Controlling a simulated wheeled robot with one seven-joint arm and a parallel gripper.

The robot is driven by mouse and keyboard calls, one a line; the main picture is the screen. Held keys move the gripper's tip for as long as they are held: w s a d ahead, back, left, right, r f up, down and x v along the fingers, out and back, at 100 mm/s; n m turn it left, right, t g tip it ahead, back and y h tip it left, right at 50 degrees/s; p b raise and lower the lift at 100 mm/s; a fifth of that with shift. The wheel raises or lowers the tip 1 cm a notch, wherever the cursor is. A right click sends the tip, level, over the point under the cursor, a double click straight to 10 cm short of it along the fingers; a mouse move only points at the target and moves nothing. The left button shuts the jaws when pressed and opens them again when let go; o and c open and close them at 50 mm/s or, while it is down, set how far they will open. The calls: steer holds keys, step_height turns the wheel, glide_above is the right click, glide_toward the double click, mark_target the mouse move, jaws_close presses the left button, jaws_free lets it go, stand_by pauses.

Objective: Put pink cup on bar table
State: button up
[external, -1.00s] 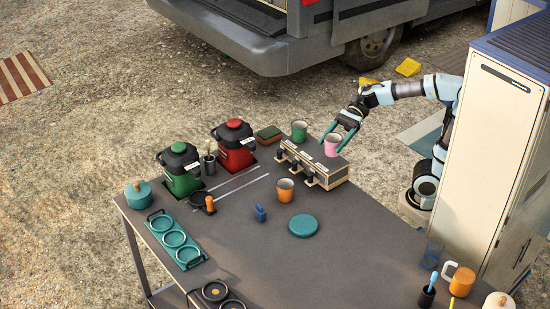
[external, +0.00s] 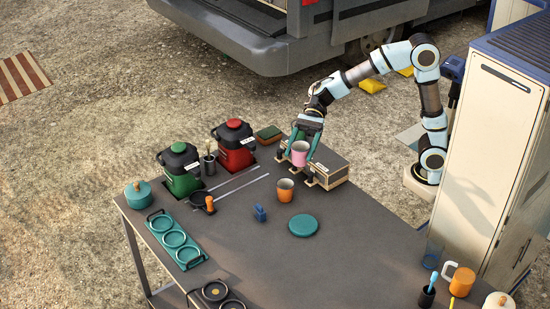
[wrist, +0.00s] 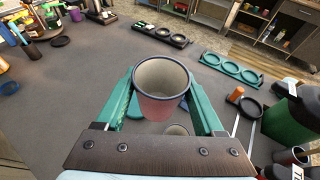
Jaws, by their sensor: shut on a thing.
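The pink cup (external: 300,152) is upright between the green fingers of my gripper (external: 301,149), which is shut on it. In the external view it shows in front of the wooden box with black taps, over or near the box's front edge. The wrist view shows the cup (wrist: 162,89) from above, empty inside, with a finger on each side. The grey bar table (external: 345,225) stretches out below and in front. The green cup seen earlier is hidden behind my gripper in the external view.
An orange cup (external: 285,190) stands on the table just in front of the tap box (external: 330,165). A blue item (external: 260,213) and a teal disc (external: 303,225) lie nearby. Red (external: 234,145) and green (external: 180,170) jugs stand left. The table's right middle is clear.

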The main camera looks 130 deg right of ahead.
steer(key=w+a+f+n+g+y+p, duration=0.25)
steer(key=w+a+p, duration=0.45)
steer(key=w, duration=0.4)
steer(key=w+a+f+n+g+y+p, duration=0.2)
steer(key=w+a+f+n+p, duration=0.15)
steer(key=w+a, duration=0.65)
steer(key=shift+m, duration=0.3)
steer(key=f, duration=0.2)
steer(key=f+p, duration=0.1)
steer(key=f, duration=0.1)
steer(key=f+p, duration=0.1)
steer(key=f, duration=0.1)
steer(key=shift+w+a, duration=0.15)
steer(key=shift+w, duration=0.2)
step_height(320, 180, down, 5)
steer(key=shift+r+p, duration=0.2)
steer(key=shift+p, duration=0.65)
steer(key=shift+f, duration=0.1)
steer(key=shift+f+b, duration=0.15)
steer(key=shift+b, duration=0.15)
steer(key=o, duration=1.4)
